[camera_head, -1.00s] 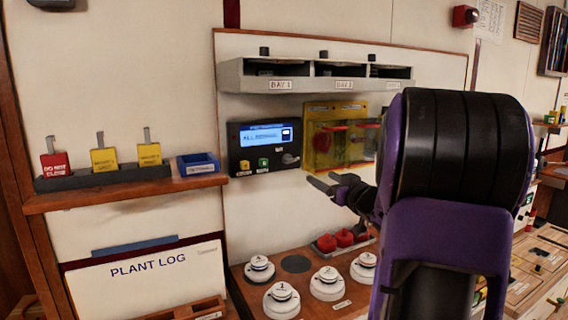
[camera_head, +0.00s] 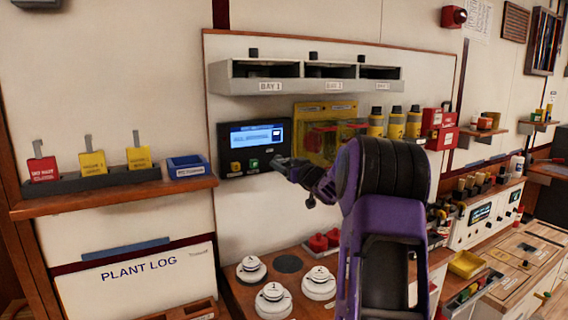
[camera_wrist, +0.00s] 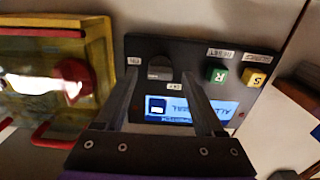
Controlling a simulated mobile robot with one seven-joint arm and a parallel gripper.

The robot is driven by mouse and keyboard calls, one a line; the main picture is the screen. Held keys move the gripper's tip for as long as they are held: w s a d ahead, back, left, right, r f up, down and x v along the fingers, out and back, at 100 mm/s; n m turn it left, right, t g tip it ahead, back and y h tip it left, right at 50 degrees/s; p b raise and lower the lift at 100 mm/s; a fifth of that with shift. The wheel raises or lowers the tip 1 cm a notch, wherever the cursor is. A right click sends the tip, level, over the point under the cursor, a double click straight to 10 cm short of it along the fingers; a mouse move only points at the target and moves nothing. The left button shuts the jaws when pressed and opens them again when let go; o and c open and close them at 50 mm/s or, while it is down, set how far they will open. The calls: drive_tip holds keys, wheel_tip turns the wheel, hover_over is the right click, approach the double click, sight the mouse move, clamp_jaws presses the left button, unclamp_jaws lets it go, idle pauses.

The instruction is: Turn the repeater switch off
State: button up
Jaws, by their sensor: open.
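The dark repeater panel (camera_head: 232,166) on the wall has a lit blue screen (camera_head: 257,135). In the wrist view, which is upside down, its dark grey rotary switch (camera_wrist: 158,67) shows at the panel's edge, with small white labels around it. I cannot tell which label its handle points to. My gripper (camera_head: 277,163) is at the panel's lower right and hides the switch in the head view. In the wrist view my gripper (camera_wrist: 161,79) is open, with one finger on each side of the switch. I cannot tell whether either finger touches it.
A green button (camera_wrist: 217,74) and a yellow button (camera_wrist: 254,77) sit beside the switch. A yellow box (camera_head: 318,108) with a red knob (camera_wrist: 75,82) stands close on the other side. The bay shelf (camera_head: 225,78) is above. White detectors (camera_head: 273,300) stand on the ledge below.

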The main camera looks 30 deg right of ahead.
drive_tip(key=shift+w, duration=0.5)
clamp_jaws()
drive_tip(key=shift+n+b, duration=5)
drive_tip(key=shift+n, duration=3.9)
